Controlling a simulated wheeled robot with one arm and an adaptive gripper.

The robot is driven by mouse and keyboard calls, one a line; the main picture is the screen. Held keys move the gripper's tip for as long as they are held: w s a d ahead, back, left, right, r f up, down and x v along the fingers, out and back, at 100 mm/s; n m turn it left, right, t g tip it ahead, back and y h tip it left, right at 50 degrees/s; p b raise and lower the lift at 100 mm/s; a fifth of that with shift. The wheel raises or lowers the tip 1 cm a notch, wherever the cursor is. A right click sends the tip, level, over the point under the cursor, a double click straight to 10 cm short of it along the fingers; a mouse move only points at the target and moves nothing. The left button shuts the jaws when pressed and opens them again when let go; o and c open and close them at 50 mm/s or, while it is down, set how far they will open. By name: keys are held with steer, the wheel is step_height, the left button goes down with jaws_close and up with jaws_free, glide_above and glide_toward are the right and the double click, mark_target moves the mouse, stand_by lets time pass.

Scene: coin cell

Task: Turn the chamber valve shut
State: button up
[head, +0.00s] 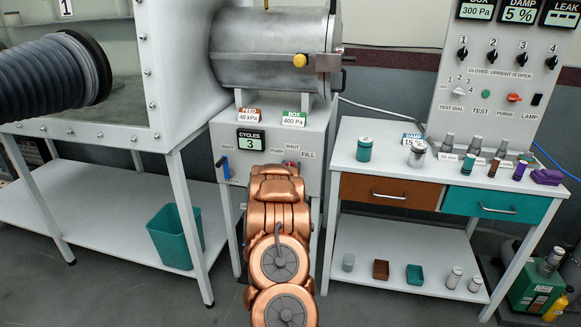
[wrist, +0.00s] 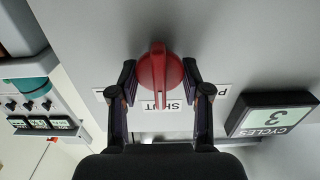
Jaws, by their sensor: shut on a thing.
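A red valve knob (wrist: 172,72) with a raised bar handle sits on the grey panel in the wrist view, which looks upside down. My gripper (wrist: 159,80) is shut on this knob, one dark finger on each side. The bar points down in the picture, over the white SHUT label (wrist: 175,106). Another label beside it is partly hidden by a finger. In the head view my copper arm covers the gripper and most of the knob, in front of the grey cabinet (head: 312,150).
The CYCLES display (head: 250,140) reads 3 and sits close beside my gripper. A blue handle (head: 224,168) is left of it. The steel cylinder (head: 270,55) is above. A workbench (head: 345,150) with small containers stands right, a teal bin (head: 175,237) left.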

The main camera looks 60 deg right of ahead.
steer(key=o, duration=1.1)
steer(key=shift+v, duration=6.05)
steer(key=shift+d, duration=0.1)
